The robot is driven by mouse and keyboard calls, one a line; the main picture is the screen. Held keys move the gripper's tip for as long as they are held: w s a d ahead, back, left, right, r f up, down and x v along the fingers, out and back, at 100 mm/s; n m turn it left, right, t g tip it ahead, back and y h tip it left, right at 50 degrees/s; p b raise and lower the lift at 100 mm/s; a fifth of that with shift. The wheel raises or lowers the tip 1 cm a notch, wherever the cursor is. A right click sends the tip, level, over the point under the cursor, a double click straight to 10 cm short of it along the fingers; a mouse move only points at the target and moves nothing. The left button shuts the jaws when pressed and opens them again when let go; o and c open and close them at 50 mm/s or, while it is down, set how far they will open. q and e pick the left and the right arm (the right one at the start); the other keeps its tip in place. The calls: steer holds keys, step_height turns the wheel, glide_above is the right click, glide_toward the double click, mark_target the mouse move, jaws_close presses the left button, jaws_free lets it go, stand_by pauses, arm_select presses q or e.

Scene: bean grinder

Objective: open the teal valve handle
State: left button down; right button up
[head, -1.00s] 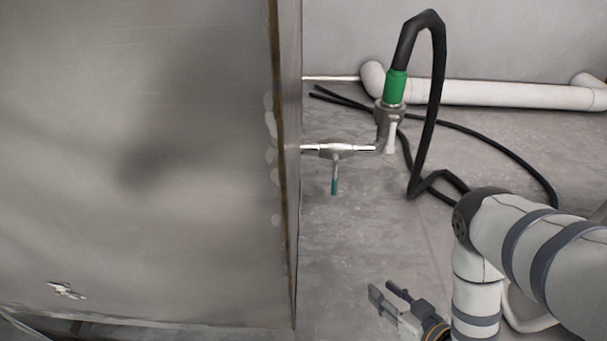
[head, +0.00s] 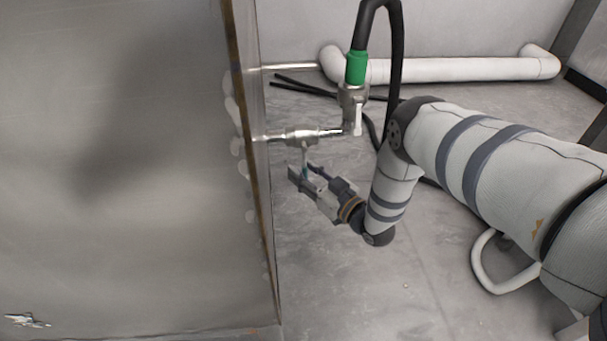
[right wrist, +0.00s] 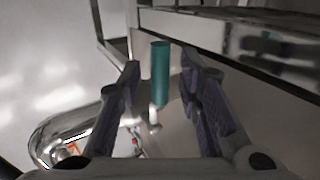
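The teal valve handle (right wrist: 160,72) stands between the two open fingers of my right gripper (right wrist: 162,100) in the right wrist view, with a gap on each side. In the head view the handle (head: 305,171) hangs down from the metal valve (head: 303,136) on the pipe and is partly hidden by the fingers. My right gripper (head: 302,172) is open at the handle there. My left gripper is not in view.
A large metal cabinet wall (head: 110,150) stands just left of the valve. A black hose (head: 397,50) with a green collar (head: 356,67) rises from the pipe's end. A white pipe (head: 450,70) runs along the back wall. The floor (head: 350,290) in front is clear.

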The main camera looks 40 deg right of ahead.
jaws_close()
